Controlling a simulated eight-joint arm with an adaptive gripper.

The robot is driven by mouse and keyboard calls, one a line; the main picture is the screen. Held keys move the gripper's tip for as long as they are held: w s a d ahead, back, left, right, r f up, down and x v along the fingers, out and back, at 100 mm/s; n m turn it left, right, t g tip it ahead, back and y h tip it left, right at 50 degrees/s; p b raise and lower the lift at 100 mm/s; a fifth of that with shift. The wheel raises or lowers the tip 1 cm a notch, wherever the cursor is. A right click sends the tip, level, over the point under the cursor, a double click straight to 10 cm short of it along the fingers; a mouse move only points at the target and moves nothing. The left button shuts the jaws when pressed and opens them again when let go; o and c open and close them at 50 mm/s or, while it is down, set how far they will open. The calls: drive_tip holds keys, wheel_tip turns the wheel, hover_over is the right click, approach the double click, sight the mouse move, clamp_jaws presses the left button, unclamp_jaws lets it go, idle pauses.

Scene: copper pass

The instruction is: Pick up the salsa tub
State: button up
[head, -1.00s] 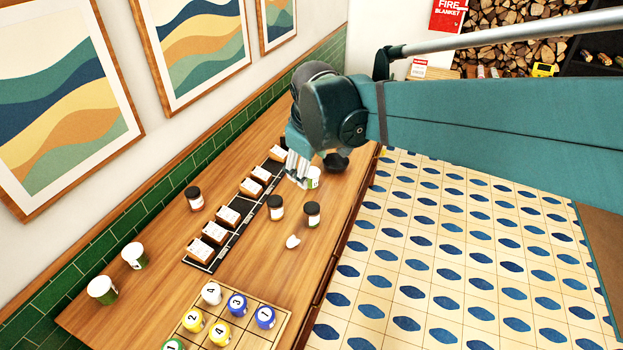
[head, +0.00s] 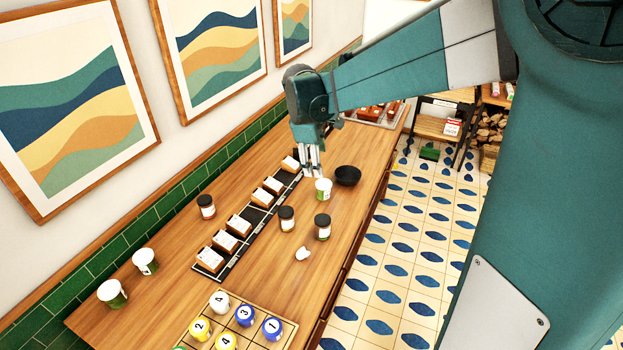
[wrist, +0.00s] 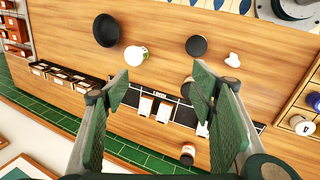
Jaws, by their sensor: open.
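A small white tub with a green lower part (head: 324,190) stands upright on the wooden counter, just left of a black bowl; it also shows in the wrist view (wrist: 136,55). Two similar white-and-green tubs, one (head: 145,262) and another (head: 112,293), stand at the near left of the counter. I cannot read their labels, so which one is salsa I cannot tell. My gripper (head: 313,173) is open and empty, pointing down above the counter, beside the first tub.
A black bowl (head: 348,175) is close to the right of the first tub. Dark-lidded jars (head: 287,218) (head: 322,227) stand nearer, by a white piece (head: 303,254). A black strip with boxes (head: 224,242) runs along the counter. A ball tray (head: 286,338) is in front.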

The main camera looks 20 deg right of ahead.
drive_tip(key=w+d+f+n+g, duration=0.1)
drive_tip(key=w+d+f+n, duration=0.2)
drive_tip(key=w+f, duration=0.6)
drive_tip(key=n+g+h, duration=0.2)
drive_tip(key=n, duration=0.1)
approach(323, 184)
drive_tip(key=shift+d+f, duration=0.55)
drive_tip(key=shift+d, duration=0.05)
drive_tip(key=shift+w+d+f, duration=0.15)
drive_tip(key=shift+w+f, duration=0.15)
drive_tip(key=shift+f, duration=0.35)
drive_tip(key=shift+x, duration=1.3)
drive_tip(key=shift+s, duration=0.1)
drive_tip(key=shift+x, duration=2.6)
drive_tip(key=shift+s, duration=0.15)
